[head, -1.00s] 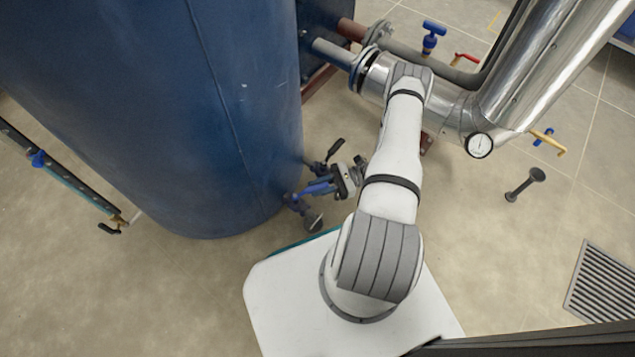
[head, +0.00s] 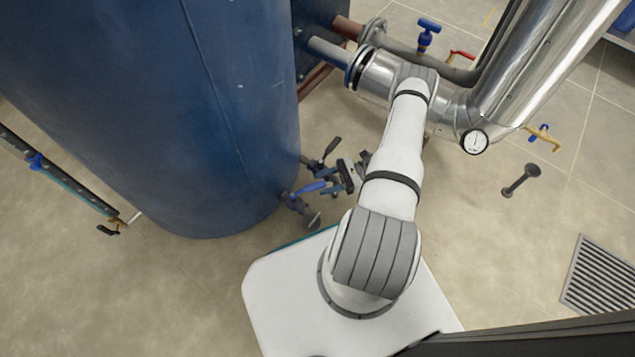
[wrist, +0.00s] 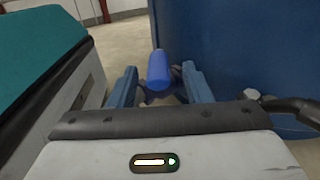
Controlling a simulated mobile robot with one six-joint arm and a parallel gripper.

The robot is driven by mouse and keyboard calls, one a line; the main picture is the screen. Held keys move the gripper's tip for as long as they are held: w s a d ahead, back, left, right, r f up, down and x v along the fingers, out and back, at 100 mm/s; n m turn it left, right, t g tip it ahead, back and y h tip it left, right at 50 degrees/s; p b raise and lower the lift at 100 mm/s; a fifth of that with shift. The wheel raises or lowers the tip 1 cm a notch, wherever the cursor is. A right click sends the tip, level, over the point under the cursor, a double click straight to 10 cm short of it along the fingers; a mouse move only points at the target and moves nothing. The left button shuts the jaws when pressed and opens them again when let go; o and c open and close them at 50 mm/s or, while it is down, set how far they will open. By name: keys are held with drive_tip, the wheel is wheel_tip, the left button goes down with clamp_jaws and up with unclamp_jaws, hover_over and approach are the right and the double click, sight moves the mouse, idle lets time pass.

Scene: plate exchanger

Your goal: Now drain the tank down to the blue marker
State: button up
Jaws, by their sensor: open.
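The big blue tank (head: 150,110) fills the upper left of the head view and the right of the wrist view (wrist: 245,55). A level gauge (head: 75,190) runs along its left, with a blue marker (head: 37,161) on it. Low on the tank's right is a valve with a blue handle (head: 308,188). My gripper (head: 342,178) is open just right of this handle. In the wrist view the blue handle (wrist: 160,70) lies ahead, between the two open fingers (wrist: 160,86), with no visible grip on it. The liquid level cannot be read.
A black-handled valve (head: 330,150) sits close above the blue-handled one. Insulated silver pipes (head: 520,70) with a round dial (head: 474,141) stand at right. A small post (head: 521,180) and a floor grate (head: 603,275) are farther right. The floor left of my base is clear.

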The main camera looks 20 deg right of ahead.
drive_tip(key=shift+s+d, duration=0.15)
drive_tip(key=shift+d, duration=1)
drive_tip(key=shift+s+d, duration=0.1)
drive_tip(key=shift+d, duration=1.05)
